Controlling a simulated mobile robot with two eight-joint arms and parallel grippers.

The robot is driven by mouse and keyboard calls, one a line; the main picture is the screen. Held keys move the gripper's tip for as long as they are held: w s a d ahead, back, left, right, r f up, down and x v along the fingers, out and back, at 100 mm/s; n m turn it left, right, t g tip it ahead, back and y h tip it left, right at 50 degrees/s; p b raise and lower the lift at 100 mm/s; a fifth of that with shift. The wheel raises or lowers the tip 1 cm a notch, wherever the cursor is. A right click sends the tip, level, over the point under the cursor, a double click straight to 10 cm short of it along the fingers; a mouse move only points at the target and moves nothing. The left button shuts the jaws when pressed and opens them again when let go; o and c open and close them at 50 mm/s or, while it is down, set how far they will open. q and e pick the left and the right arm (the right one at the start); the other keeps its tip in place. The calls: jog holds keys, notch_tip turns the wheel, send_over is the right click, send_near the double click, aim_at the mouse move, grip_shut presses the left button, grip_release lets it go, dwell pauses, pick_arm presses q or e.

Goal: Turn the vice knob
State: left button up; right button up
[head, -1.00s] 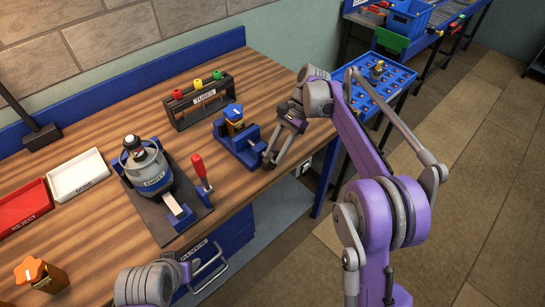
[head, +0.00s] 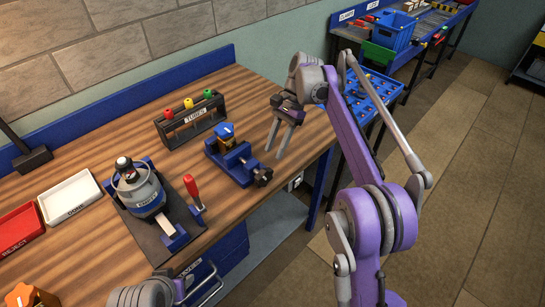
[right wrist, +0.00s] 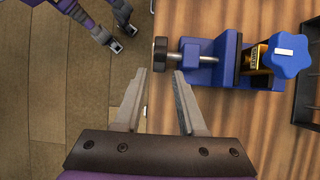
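The blue vice (head: 232,163) stands on the wooden bench near its right front edge. Its dark knob (head: 263,175) sticks out toward the front right; in the right wrist view the knob (right wrist: 160,54) is at the end of a metal screw. An orange and black piece with a blue top (head: 226,134) sits in the vice. My right gripper (head: 281,149) is open and empty, to the right of the vice. In the right wrist view its fingertips (right wrist: 163,72) point at the knob, just short of it.
A labelled rack with coloured caps (head: 190,119) stands behind the vice. White (head: 71,212) and red (head: 18,240) trays lie farther left. Floor is open to the right.

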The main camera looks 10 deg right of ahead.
aim_at(263, 171)
jog(key=s+a+t+h, duration=0.1)
jog(key=a, duration=0.1)
jog(key=s+a+r+t+h, duration=0.1)
jog(key=s+a+h, duration=0.1)
jog(key=shift+r+t+h+p, duration=0.2)
jog(key=shift+t+h+p, duration=0.1)
jog(key=shift+t+p, duration=0.1)
jog(key=shift+s+a+r+t+h, duration=0.1)
jog(key=shift+s+t+h, duration=0.1)
jog(key=shift+t+h, duration=0.3)
notch_tip(263, 171, down, 11)
jog(key=shift+r, duration=0.1)
jog(key=shift+c, duration=0.3)
grip_shut()
